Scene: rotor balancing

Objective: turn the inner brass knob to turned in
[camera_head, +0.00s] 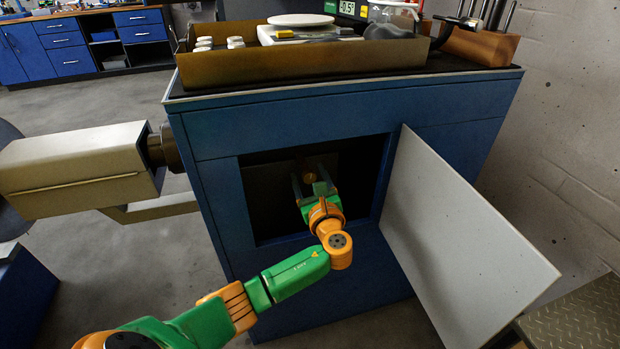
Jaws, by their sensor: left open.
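My left gripper (313,183) reaches into the dark opening of a blue cabinet (215,130). Its two fingers are apart, and it points inward at a small brass knob (309,177) deep in the opening. The knob shows between the fingers. I cannot tell whether the fingers touch it. The inside of the opening is dark, and other knobs in there cannot be made out. My right gripper does not show.
A pale door panel (455,240) stands open to the right of the opening. A brown tray (300,62) with white pieces and a scale sits on the cabinet top. A wooden block with tools (480,45) stands at the right. A grey machine (75,170) projects at left.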

